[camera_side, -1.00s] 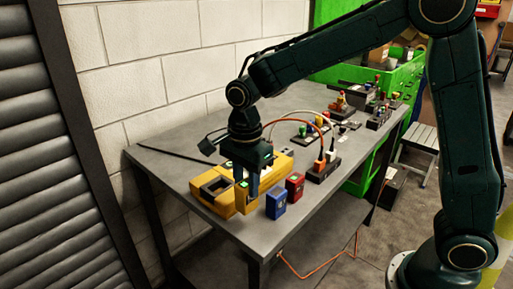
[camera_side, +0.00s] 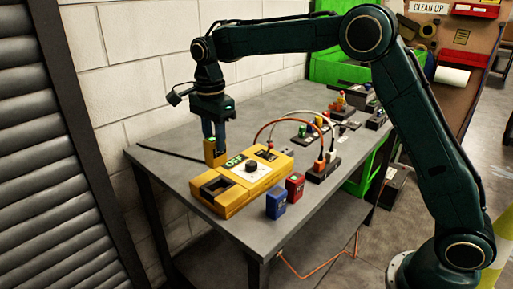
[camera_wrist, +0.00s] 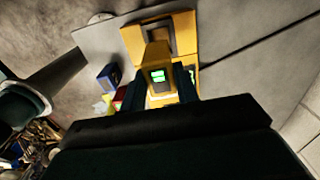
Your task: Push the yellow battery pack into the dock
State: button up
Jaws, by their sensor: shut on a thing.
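My gripper (camera_side: 214,143) is shut on the yellow battery pack (camera_side: 214,158), which hangs upright below the fingers. In the side view the pack appears at the wall side of the yellow machine; its exact height above the table is hard to tell. The wrist view shows the pack (camera_wrist: 156,56) between the fingers, with a lit green panel on its end. The dock (camera_side: 216,186) is a dark rectangular recess in the machine's near left end, and it looks empty. It also shows in the wrist view (camera_wrist: 158,27), partly covered by the pack.
A blue pack (camera_side: 276,204) and a red pack (camera_side: 295,186) stand at the table's front edge. The machine's top has a black knob (camera_side: 252,166). An orange cable arches behind it to a black block (camera_side: 323,170). The table left of the machine is bare except for a dark rod.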

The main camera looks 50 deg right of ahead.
aim_at(216, 156)
dwell(0.4)
jog(key=shift+f, duration=2.8)
jog(key=shift+f, duration=2.05)
dwell(0.8)
jog(key=o, duration=1)
jog(key=shift+o, duration=0.4)
jog(key=shift+o, duration=1.2)
jog(key=shift+r, duration=0.1)
jog(key=shift+r, duration=3.4)
